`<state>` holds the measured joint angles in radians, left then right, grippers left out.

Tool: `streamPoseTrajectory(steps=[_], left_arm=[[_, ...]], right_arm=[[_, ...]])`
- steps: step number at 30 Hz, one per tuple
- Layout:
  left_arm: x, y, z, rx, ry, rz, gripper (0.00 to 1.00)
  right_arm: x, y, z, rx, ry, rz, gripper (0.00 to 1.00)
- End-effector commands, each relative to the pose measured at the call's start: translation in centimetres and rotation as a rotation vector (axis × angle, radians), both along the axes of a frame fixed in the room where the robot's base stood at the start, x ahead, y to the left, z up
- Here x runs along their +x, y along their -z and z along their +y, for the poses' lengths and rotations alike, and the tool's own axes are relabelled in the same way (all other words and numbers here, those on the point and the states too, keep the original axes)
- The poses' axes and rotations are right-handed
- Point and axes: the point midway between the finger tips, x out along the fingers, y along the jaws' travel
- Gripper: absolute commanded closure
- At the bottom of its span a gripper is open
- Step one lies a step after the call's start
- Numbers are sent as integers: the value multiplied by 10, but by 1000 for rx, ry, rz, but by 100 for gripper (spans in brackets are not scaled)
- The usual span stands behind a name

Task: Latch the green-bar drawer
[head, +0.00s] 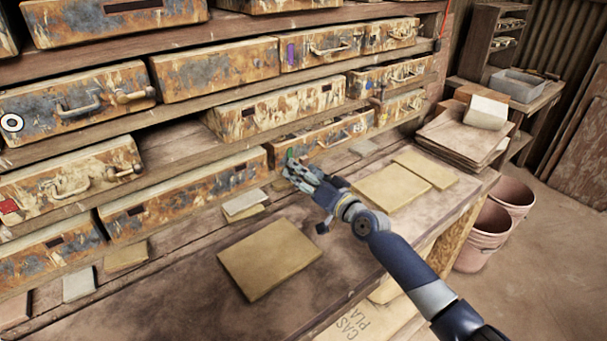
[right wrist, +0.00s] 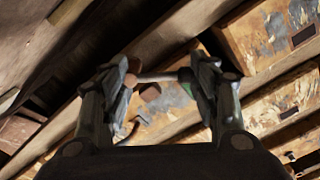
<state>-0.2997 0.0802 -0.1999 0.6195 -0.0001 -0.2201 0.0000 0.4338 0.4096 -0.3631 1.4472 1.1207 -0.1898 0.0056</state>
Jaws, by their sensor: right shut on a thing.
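The green-bar drawer (head: 335,137) is a rusty, worn drawer in the lower row of the rack, right of the middle in the head view. Its green mark (head: 291,155) shows just beside my right gripper (head: 297,171), and a bit of green (right wrist: 186,83) also shows in the right wrist view. A dark strip shows along the drawer's top edge; I cannot tell clearly how far out it stands. In the right wrist view my right gripper (right wrist: 162,84) has its fingers at both ends of a pale handle bar (right wrist: 158,77). The fingers partly hide the drawer front. My left gripper is not in view.
Other rusty drawers (head: 216,70) fill the shelves above and to the left. Tan tiles (head: 268,259) and a second stack (head: 392,187) lie on the wooden bench (head: 190,285). Pinkish buckets (head: 484,237) stand on the floor at right.

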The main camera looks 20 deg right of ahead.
Motion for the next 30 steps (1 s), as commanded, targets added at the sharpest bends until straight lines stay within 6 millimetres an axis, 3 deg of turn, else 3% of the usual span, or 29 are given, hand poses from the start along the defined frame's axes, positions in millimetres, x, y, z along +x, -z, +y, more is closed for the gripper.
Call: streamPoseTrajectory(steps=[11, 30], left_arm=[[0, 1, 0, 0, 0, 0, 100], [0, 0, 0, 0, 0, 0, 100]], right_arm=[[0, 3, -2, 102, 1, 52, 69], [4, -3, -13, 624, -1, 275, 69]])
